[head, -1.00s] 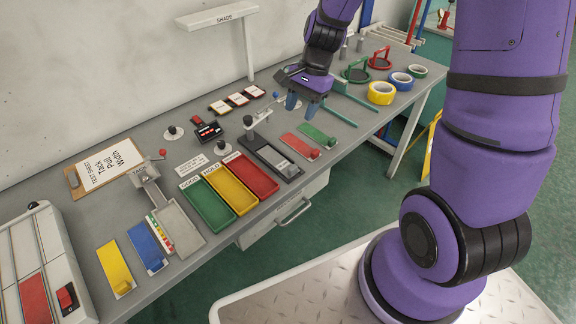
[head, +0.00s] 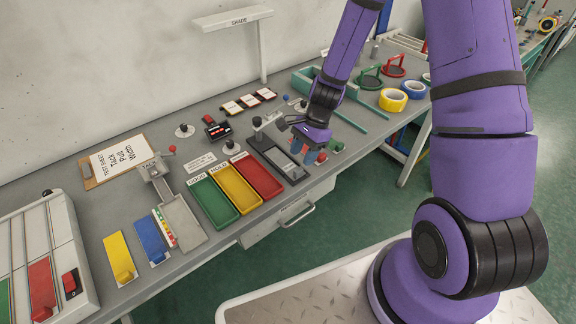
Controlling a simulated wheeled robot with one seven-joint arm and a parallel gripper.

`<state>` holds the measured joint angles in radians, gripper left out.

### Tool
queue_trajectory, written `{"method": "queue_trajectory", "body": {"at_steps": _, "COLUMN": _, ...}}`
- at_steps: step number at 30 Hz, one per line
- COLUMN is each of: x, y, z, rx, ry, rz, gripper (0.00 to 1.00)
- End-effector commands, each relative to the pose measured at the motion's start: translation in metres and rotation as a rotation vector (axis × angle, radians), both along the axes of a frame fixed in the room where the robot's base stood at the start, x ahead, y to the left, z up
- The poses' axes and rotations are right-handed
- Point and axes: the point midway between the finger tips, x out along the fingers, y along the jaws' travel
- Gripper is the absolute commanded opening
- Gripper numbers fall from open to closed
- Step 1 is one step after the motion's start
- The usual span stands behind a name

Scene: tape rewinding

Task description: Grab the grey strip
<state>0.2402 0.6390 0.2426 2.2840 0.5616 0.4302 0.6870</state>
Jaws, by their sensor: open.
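A flat grey strip (head: 277,157) lies in a dark-framed fixture (head: 298,180) with a small lever post, right of the red tray. My gripper (head: 304,152) is just right of the strip and low over the bench, with its blue fingertips pointing down. The fingers are apart with nothing seen between them. The exact gap between fingertips and strip is hard to judge. The gripper hides most of the red and green strips behind it; a green end (head: 336,146) still shows.
Green (head: 207,217), yellow (head: 247,206) and red (head: 271,191) trays stand left of the fixture. The lever post (head: 258,128) rises near the gripper. Tape rolls (head: 393,100) and a teal frame (head: 352,92) are at the right. A shade stand (head: 262,55) rises behind.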

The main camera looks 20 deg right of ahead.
Motion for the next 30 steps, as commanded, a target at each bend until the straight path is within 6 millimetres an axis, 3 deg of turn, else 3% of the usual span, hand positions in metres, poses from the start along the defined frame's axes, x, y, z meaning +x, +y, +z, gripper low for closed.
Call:
{"method": "queue_trajectory", "body": {"at_steps": 12, "x": -0.009, "y": 0.012, "z": -0.043, "rx": 0.001, "ry": 0.002, "rz": -0.001, "gripper": 0.47}}
{"method": "queue_trajectory", "body": {"at_steps": 22, "x": -0.009, "y": 0.014, "z": -0.048, "rx": 0.000, "ry": -0.001, "rz": 0.000, "gripper": 0.47}}
{"method": "queue_trajectory", "body": {"at_steps": 23, "x": -0.009, "y": 0.014, "z": -0.048, "rx": 0.000, "ry": -0.001, "rz": 0.000, "gripper": 0.45}}
{"method": "queue_trajectory", "body": {"at_steps": 28, "x": -0.009, "y": 0.014, "z": -0.048, "rx": 0.000, "ry": -0.001, "rz": 0.000, "gripper": 0.05}}
{"method": "queue_trajectory", "body": {"at_steps": 30, "x": -0.009, "y": 0.014, "z": -0.048, "rx": 0.000, "ry": -0.001, "rz": 0.000, "gripper": 0.00}}
